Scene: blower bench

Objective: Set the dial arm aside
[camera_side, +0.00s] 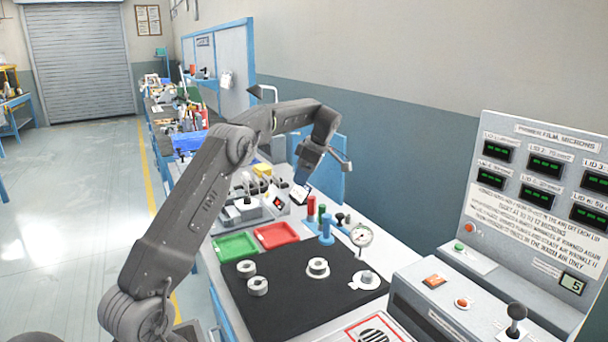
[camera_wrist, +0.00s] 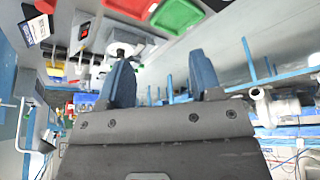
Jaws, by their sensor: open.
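The round white dial (camera_side: 361,236) shows in the side view at the back right part of the black mat (camera_side: 290,304). It stands above a pale round piece (camera_side: 365,280) on the mat. A blue post (camera_side: 326,229) stands just left of the dial; whether an arm joins the two is too small to tell. My gripper (camera_side: 324,166) is raised well above and behind the dial, apart from it. In the wrist view its two blue fingers (camera_wrist: 163,72) are spread with nothing held between them. I cannot make out the dial clearly in the wrist view.
A green tray (camera_side: 235,246) and a red tray (camera_side: 276,235) sit left of the posts. Several metal rings, one of them a ring (camera_side: 318,267), lie on the mat. A grey control box (camera_side: 440,305) and display panel (camera_side: 540,215) stand at right. The mat's front is clear.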

